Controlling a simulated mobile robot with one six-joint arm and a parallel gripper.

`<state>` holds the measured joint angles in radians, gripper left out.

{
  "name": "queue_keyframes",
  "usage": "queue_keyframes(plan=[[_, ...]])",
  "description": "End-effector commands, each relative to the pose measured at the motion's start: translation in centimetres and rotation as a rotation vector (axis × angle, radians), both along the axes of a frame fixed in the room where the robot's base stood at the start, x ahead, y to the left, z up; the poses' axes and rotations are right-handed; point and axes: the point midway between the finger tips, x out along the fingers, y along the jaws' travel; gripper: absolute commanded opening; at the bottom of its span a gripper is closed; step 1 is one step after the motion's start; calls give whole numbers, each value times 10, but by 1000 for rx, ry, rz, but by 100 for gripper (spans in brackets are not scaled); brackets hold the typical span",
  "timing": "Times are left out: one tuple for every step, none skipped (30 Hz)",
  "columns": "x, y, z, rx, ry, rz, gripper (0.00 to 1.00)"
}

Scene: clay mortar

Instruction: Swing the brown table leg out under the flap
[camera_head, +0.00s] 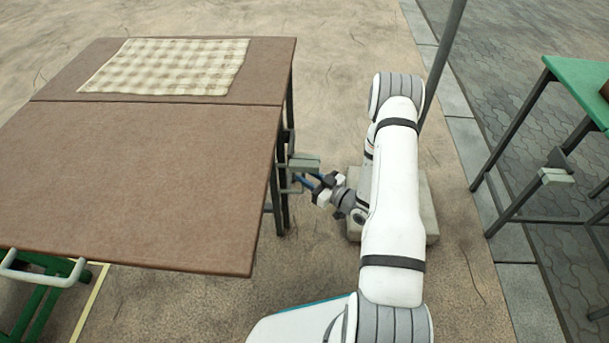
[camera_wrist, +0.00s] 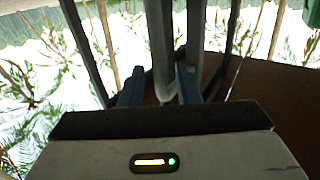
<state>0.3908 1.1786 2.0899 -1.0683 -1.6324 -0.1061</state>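The brown table (camera_head: 150,170) has two top panels meeting at a seam, both lying level. Dark grey legs (camera_head: 281,205) show under its right edge, with a grey-green block (camera_head: 304,161) beside them. My gripper (camera_head: 308,183) reaches in from the right, just outside that edge, low by the legs. In the wrist view, its blue fingers (camera_wrist: 160,88) stand apart with a grey upright bar (camera_wrist: 161,50) between them. A gap shows by the left finger; I cannot tell whether the right one touches the bar. The lower leg ends are partly hidden.
A checkered cloth (camera_head: 165,67) lies on the rear panel. A pole in a pale base block (camera_head: 425,205) stands behind my arm. A green table (camera_head: 580,85) is at right; a green frame with a white handle (camera_head: 40,275) is at lower left.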

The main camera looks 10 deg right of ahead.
Motion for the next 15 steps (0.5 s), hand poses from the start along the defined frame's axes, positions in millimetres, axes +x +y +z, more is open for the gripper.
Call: queue_keyframes(plan=[[5, 4, -1, -2, -1, 2, 30], [7, 6, -1, -2, -1, 1, 30], [9, 8, -1, -1, -1, 1, 30], [11, 9, -1, 0, 0, 1, 30], [12, 9, -1, 0, 0, 0, 30], [13, 10, 0, 0, 0, -1, 30], [13, 10, 0, 0, 0, -1, 30], [14, 10, 0, 0, 0, -2, 30], [14, 10, 0, 0, 0, -2, 30], [14, 10, 0, 0, 0, -3, 30], [14, 10, 0, 0, 0, -3, 30], [14, 10, 0, 0, 0, -3, 30], [14, 10, 0, 0, 0, -3, 30], [13, 10, 0, 0, 0, -3, 29], [14, 10, 0, 1, 1, -3, 26]])
